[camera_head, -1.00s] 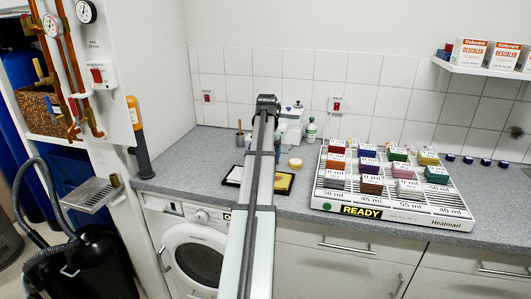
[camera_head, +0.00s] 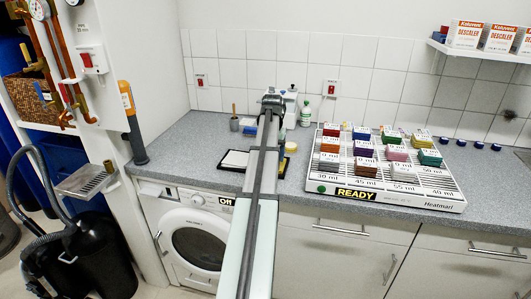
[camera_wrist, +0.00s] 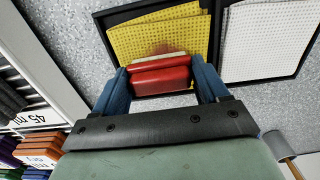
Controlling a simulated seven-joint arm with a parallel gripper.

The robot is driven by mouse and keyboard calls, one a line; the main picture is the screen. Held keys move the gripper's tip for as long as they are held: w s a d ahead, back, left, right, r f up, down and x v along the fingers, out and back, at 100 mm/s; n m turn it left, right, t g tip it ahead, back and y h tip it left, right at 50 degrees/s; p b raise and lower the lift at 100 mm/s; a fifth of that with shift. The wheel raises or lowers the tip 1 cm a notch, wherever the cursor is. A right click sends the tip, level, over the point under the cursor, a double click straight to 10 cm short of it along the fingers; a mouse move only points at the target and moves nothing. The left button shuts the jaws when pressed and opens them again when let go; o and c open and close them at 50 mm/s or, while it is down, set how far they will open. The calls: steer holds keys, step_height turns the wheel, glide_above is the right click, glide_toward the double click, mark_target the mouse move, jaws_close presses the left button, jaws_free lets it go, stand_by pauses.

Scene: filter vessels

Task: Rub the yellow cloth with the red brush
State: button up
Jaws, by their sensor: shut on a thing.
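In the wrist view my gripper (camera_wrist: 163,78) has its two blue fingers shut on the red brush (camera_wrist: 160,80). The brush's pale edge faces the yellow cloth (camera_wrist: 150,35) and overlaps its lower edge in the picture; I cannot tell whether it touches. A reddish smudge shows on the cloth just beyond the brush. The cloth lies in a black tray (camera_wrist: 113,17), left of a white textured cloth (camera_wrist: 268,38). In the head view my arm hides the brush and most of the yellow cloth; the white cloth (camera_head: 236,159) shows left of the arm.
A white rack (camera_head: 398,196) with several coloured blocks and a READY label stands to the right on the grey counter. A wall is behind.

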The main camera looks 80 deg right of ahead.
steer(key=shift+s, duration=1.6)
steer(key=shift+w, duration=3.7)
step_height(320, 180, up, 8)
steer(key=shift+s, duration=0.1)
